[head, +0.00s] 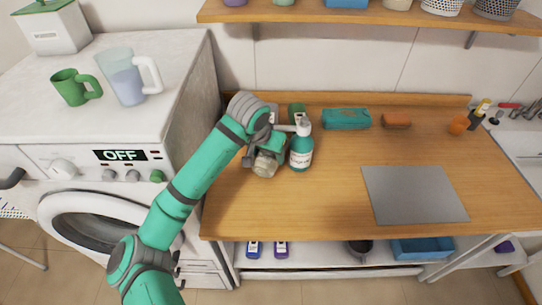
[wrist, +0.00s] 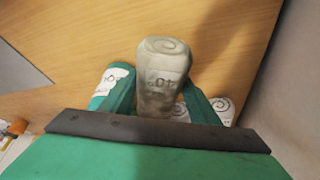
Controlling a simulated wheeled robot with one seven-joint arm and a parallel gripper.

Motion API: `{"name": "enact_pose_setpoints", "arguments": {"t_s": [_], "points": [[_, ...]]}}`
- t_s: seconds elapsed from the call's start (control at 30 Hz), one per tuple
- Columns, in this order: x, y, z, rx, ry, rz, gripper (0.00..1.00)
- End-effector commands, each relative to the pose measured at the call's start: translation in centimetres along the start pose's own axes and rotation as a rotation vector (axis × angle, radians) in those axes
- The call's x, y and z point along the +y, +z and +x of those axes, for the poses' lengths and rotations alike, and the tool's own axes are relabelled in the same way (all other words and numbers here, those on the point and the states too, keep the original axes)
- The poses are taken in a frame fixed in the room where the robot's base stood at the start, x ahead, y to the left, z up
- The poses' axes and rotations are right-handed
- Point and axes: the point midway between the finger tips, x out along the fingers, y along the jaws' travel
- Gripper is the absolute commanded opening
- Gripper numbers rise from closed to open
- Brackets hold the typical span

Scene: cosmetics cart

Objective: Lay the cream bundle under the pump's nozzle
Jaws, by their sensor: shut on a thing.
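The cream bundle (head: 265,165) is a pale roll, just left of the teal pump bottle (head: 301,153) in the head view. It also shows in the wrist view (wrist: 163,72), with a spiral end and dark markings. My gripper (head: 270,152) is shut on it, one green finger on each side (wrist: 162,100). The pump bottle stands upright on the wooden counter with a white label and a white pump top. Its nozzle (head: 284,128) points left, towards my gripper. My wrist partly hides the bundle; whether it touches the counter I cannot tell.
A green block (head: 297,110) stands behind the bottle. A teal pack (head: 346,119) and an orange-brown block (head: 396,121) lie at the back. A grey mat (head: 414,195) lies at right. The washing machine (head: 190,95) rises at left. The front middle counter is clear.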

Motion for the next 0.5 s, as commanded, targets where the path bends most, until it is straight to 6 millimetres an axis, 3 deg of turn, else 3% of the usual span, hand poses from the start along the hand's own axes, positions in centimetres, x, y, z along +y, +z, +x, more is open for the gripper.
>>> {"name": "enact_pose_setpoints", "arguments": {"t_s": [0.33, 0.5], "points": [[0.0, -2.5, 1.0, 0.0, -0.002, 0.001, 0.25], [-0.1, -1.4, 3.3, -0.001, -0.001, -0.001, 0.25]]}}
